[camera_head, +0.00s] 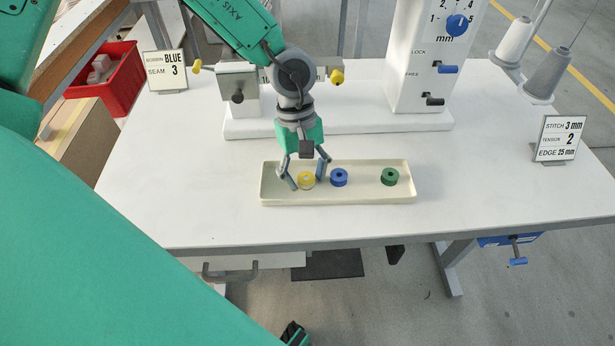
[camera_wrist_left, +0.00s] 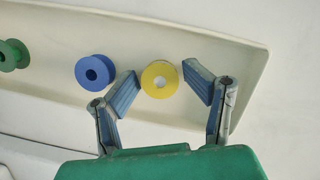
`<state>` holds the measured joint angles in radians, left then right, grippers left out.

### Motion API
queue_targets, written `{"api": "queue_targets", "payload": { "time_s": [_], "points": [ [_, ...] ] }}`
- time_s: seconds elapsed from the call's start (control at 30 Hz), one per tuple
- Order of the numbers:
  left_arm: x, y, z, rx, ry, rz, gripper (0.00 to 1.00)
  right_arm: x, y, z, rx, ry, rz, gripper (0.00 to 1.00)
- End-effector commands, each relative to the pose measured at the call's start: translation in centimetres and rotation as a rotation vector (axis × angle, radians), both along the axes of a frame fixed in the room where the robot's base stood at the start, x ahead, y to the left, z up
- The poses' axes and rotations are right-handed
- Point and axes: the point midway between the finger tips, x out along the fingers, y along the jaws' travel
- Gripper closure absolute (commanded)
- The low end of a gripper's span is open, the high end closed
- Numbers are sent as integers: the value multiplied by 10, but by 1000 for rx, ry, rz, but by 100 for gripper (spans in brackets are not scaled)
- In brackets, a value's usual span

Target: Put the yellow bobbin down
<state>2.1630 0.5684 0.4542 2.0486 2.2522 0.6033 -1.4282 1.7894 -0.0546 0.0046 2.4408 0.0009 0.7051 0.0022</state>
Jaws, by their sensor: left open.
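The yellow bobbin (camera_head: 306,180) sits in the left part of the cream tray (camera_head: 290,199). It also shows in the left wrist view (camera_wrist_left: 159,79), lying between my left gripper's fingers with a gap on each side. My left gripper (camera_head: 305,176) is open and reaches down into the tray around the bobbin. In the left wrist view its two blue-padded fingertips (camera_wrist_left: 162,88) stand apart on either side of the bobbin. My right gripper is not in view.
A blue bobbin (camera_head: 339,177) stands close beside my gripper's right finger, and a green bobbin (camera_head: 390,177) is farther right in the tray. The white machine (camera_head: 415,60) stands behind. A stitch card (camera_head: 559,138) stands at right. The table right of the tray is clear.

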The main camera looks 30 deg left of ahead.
Motion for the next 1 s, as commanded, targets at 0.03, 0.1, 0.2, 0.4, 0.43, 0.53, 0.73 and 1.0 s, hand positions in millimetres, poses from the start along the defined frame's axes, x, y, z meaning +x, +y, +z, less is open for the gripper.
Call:
{"api": "queue_targets", "payload": {
  "time_s": [0.03, 0.1, 0.2, 0.4, 0.43, 0.53, 0.73, 1.0],
  "points": [
    [2, 1, 8, -1, -4, 1, 51, 0, 0, 2, 0, 0, 0, 100],
    [4, 4, 22, -4, -4, 2, 51, 0, 0, 6, 0, 0, 0, 100],
    [8, 10, 45, -4, -7, 1, 51, 0, 0, 13, 0, 0, 0, 100],
    [15, 20, 86, -4, -6, 2, 51, 0, 0, 23, 0, 0, 0, 100],
    [16, 22, 91, -3, -5, 2, 51, 0, 0, 24, 0, 0, 0, 100],
    [18, 25, 105, -2, -3, 0, 51, 0, 0, 26, 0, 0, 0, 100],
    [20, 29, 117, -1, -3, 0, 51, 0, 0, 28, 0, 0, 0, 100],
    [20, 29, 117, 0, -2, 0, 51, 0, 0, 28, 0, 0, 0, 100]
  ]
}}
